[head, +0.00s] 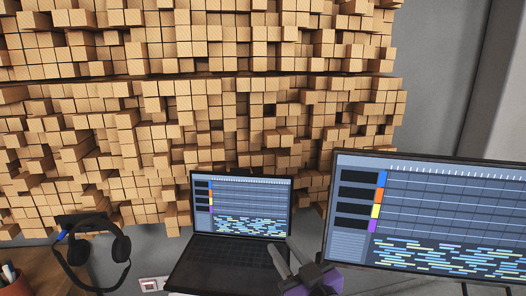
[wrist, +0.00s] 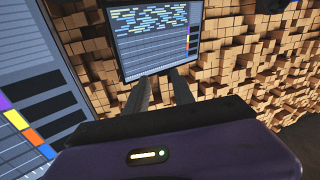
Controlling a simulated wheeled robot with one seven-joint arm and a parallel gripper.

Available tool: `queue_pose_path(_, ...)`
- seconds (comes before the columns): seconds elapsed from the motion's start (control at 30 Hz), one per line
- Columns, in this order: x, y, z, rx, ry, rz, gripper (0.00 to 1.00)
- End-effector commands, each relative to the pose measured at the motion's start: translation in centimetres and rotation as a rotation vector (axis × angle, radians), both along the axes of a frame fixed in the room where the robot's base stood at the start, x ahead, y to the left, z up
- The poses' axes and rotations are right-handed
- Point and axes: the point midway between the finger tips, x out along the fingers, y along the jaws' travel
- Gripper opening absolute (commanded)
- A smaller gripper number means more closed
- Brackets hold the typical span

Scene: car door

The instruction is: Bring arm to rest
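My gripper (head: 277,245) shows at the bottom of the head view, right of centre, in front of the laptop's right side. Its two grey fingers stand apart with nothing between them. In the wrist view the fingers (wrist: 160,77) point toward the laptop screen (wrist: 155,38), with a gap between them. The purple and black gripper body fills the bottom of that view. Whether the fingers touch the laptop cannot be told.
The open laptop (head: 240,205) stands at the centre. A large monitor (head: 430,215) is close on the right. Black headphones (head: 92,250) hang at the left, near a cup of pens (head: 12,280). A wall of wooden blocks (head: 200,100) stands behind.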

Motion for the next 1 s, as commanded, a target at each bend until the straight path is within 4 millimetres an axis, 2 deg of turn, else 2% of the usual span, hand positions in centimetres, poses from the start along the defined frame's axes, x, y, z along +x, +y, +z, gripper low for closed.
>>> queue_pose_path(0.03,-1.4,-0.5,-0.5,0.06,-0.006,-0.033,0.3)
queue_pose_path(0.2,-5.9,-3.3,-1.5,0.214,-0.04,-0.15,0.3)
queue_pose_path(0.47,-14.3,-7.9,-4.0,0.343,-0.064,-0.315,0.3)
queue_pose_path(0.7,-23.1,-11.3,-6.1,0.347,-0.054,-0.427,0.3)
queue_pose_path(1.0,-33.7,-14.2,-7.8,0.228,0.023,-0.484,0.3)
